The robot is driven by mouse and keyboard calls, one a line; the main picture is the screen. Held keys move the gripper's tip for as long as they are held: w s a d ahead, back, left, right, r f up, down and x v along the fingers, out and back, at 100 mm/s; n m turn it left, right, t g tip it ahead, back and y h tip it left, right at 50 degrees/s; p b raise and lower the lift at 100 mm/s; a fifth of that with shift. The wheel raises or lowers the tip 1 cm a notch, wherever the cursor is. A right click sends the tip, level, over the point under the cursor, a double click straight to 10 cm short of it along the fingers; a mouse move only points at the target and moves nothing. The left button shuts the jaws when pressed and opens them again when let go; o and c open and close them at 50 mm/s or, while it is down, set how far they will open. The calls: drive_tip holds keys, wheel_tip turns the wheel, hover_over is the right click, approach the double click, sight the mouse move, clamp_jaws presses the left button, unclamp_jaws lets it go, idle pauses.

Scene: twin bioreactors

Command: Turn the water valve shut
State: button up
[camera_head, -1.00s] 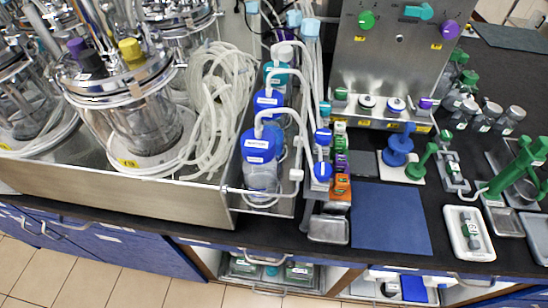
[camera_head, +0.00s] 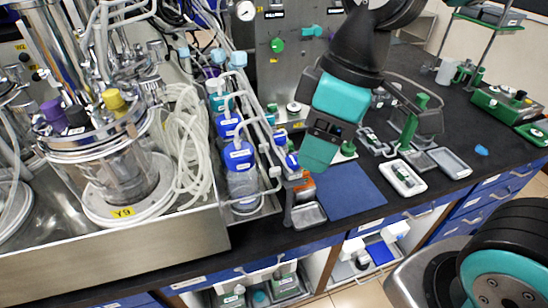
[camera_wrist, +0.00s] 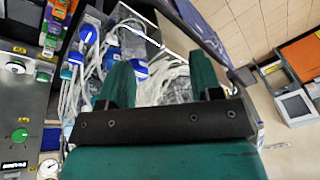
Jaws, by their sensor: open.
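A steel panel (camera_head: 262,68) at the back carries a round green knob (camera_head: 278,46) and a teal lever handle (camera_head: 312,31). Their labels are too small to read, so I cannot tell which is the water valve. The green knob also shows at the left of the wrist view (camera_wrist: 20,136). My gripper (camera_wrist: 162,78) is open, its two teal fingers apart with nothing held between them.
Blue-capped bottles (camera_head: 239,158) and tubing stand left of my gripper. A glass bioreactor (camera_head: 110,170) is further left. A blue mat (camera_head: 350,190) lies below my gripper, with a white tray (camera_head: 402,178) to its right. A pressure gauge (camera_head: 245,11) is on the panel.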

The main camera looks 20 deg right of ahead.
sight(292, 160)
drive_tip(key=w+d+r+n+h+p, duration=0.2)
drive_tip(key=w+d+n+h, duration=0.1)
drive_tip(key=w+n, duration=1)
drive_tip(key=shift+m, duration=0.7)
drive_tip(key=f, duration=0.6)
drive_tip(key=f+p, duration=0.1)
drive_tip(key=f, duration=0.4)
drive_tip(key=f+p, duration=0.1)
drive_tip(key=f, duration=0.5)
drive_tip(key=shift+w+a+f, duration=0.2)
drive_tip(key=shift+w+f, duration=0.1)
drive_tip(key=shift+c, duration=0.4)
drive_tip(key=c, duration=0.8)
drive_tip(key=shift+c, duration=0.2)
